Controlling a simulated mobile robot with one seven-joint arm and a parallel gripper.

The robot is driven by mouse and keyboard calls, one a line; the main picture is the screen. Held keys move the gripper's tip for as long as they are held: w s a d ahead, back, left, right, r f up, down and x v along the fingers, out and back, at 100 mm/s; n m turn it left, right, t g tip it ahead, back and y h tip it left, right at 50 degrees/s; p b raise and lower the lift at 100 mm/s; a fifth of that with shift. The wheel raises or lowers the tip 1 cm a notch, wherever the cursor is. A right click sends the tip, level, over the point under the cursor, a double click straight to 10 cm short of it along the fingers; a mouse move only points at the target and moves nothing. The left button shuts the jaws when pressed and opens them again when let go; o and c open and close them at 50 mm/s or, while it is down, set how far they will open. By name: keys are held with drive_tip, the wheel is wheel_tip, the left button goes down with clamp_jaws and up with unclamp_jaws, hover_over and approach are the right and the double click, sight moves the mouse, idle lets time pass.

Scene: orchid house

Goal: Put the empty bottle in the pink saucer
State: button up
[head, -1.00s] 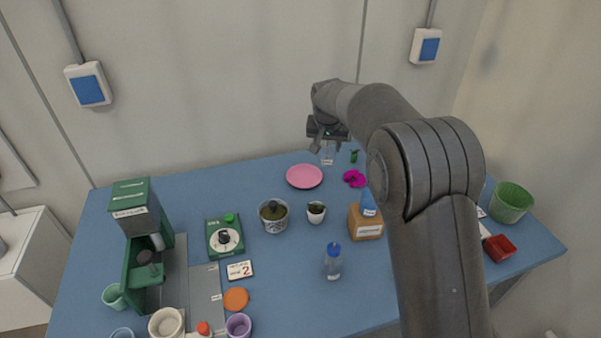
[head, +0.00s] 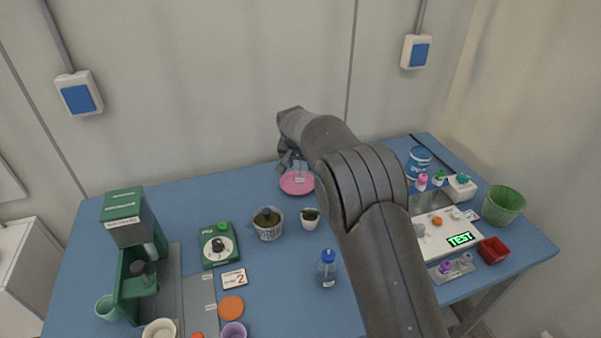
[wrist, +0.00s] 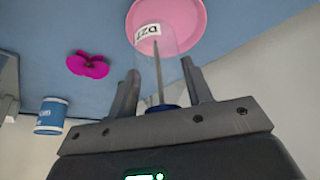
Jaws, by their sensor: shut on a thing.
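My gripper (head: 290,160) is at the back of the blue table, above the pink saucer (head: 286,188). It is shut on a clear, empty-looking bottle (wrist: 150,60) with a white label and a blue cap (wrist: 162,108) near the fingers; my gripper also shows in the wrist view (wrist: 160,72). In the head view the bottle (head: 300,171) overlaps the saucer. In the wrist view the bottle's far end lies in front of the saucer (wrist: 193,22). I cannot tell whether the bottle touches it. Another blue-capped bottle (head: 327,268) stands nearer the front.
A patterned pot (head: 268,224) and a small white pot (head: 310,219) stand in front of the saucer. A magenta flower (wrist: 88,65) lies beside it in the wrist view. A green machine (head: 130,250) stands left; a green basket (head: 503,205) and red tray (head: 493,250) right.

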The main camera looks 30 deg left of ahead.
sight(301, 173)
drive_tip(key=shift+f, duration=1.8)
drive_tip(key=shift+f, duration=0.15)
drive_tip(key=shift+f, duration=0.1)
drive_tip(key=o, duration=1)
drive_tip(key=shift+c, duration=0.2)
drive_tip(key=v, duration=1.2)
drive_tip(key=shift+r, duration=0.25)
